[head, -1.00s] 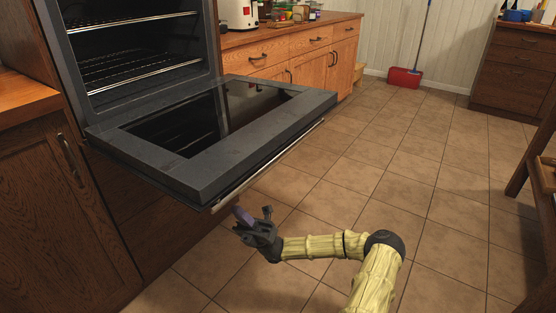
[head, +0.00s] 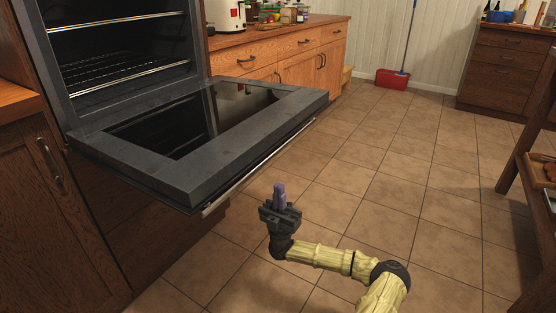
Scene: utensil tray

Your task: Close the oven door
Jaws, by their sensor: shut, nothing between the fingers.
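The oven door (head: 178,178) is folded down, fully open and about level, with its dark glass facing up. The oven cavity (head: 118,55) with wire racks stands open behind it. A pale handle bar (head: 262,163) runs along the door's outer edge. My gripper (head: 280,190) is shut and empty, pointing up, in front of the door's outer edge and to the right of the handle's near end. It appears apart from the handle, with floor visible between them.
Wooden cabinets with a cluttered counter (head: 285,32) stand right of the oven. A red bucket (head: 393,78) with a mop stands at the back wall. A wooden table or cart (head: 527,150) is at the right edge. The tiled floor between is clear.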

